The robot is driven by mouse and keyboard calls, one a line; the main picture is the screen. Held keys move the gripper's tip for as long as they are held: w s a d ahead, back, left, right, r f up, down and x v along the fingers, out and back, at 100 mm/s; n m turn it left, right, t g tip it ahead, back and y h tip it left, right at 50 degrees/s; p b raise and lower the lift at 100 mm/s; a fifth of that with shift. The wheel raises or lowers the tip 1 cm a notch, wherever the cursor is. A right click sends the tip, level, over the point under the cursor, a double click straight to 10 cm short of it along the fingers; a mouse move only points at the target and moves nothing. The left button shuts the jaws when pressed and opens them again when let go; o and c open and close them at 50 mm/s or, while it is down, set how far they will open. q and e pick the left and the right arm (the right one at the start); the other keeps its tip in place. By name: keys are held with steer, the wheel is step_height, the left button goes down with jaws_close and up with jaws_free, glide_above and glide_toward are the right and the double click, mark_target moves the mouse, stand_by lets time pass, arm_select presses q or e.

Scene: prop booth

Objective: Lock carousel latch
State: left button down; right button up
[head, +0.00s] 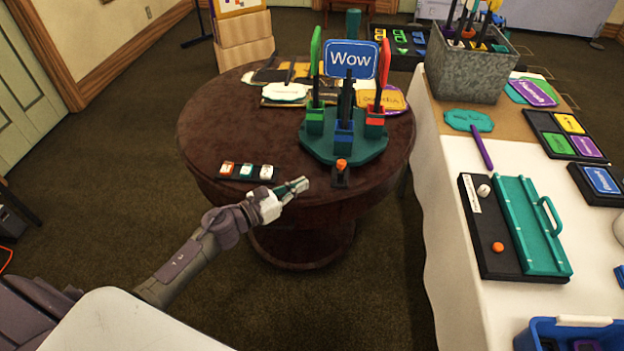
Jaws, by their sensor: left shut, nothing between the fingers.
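The teal carousel (372,150) stands on the round dark brown table (215,135). It bears green, blue and red holders; a blue "Wow" sign (350,60) stands at its back, with a green and a red sign edge-on beside it. The latch with an orange knob (341,164) sits on a small black base at the carousel's front edge. My left gripper (303,184) is shut and empty, just left of the latch base and apart from the knob. My right gripper is out of view.
A black strip with three small blocks (246,171) lies left of my left gripper. At right, a white-covered table (445,180) holds a black board with a teal handled panel (530,225), a metal bin (468,70) and signs. Floor lies between the tables.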

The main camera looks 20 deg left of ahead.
arm_select(q)
steer(key=v, duration=0.4)
steer(key=shift+r, duration=0.1)
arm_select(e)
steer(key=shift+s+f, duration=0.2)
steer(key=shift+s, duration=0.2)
